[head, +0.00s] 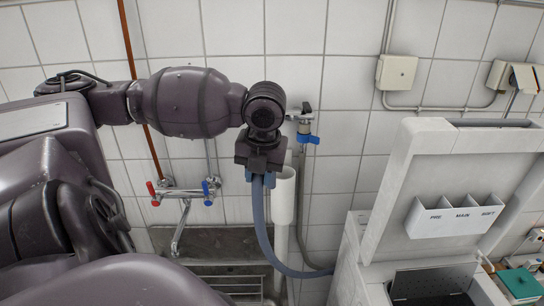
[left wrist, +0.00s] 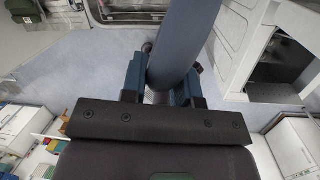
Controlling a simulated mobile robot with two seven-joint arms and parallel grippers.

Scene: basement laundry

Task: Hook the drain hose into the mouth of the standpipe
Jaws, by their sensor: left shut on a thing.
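My left gripper (head: 262,180) points down in front of the tiled wall, shut on the blue-grey drain hose (head: 260,222). The hose hangs from the jaws, curves down and runs right towards the white machine. In the left wrist view the hose (left wrist: 171,40) passes between the two fingers (left wrist: 165,88). The white standpipe (head: 283,215) stands upright just right of the gripper. Its open mouth (head: 286,172) is about level with the fingers and partly behind them. The hose's end is hidden, and I cannot tell whether it touches the standpipe. My right gripper is not in view.
A blue-handled valve (head: 305,136) is on the wall above the standpipe, with a grey hose beside it. A mixer tap (head: 184,190) is over the sink (head: 205,240) at left. The white washing machine (head: 385,215), its compartment drawer raised, stands right.

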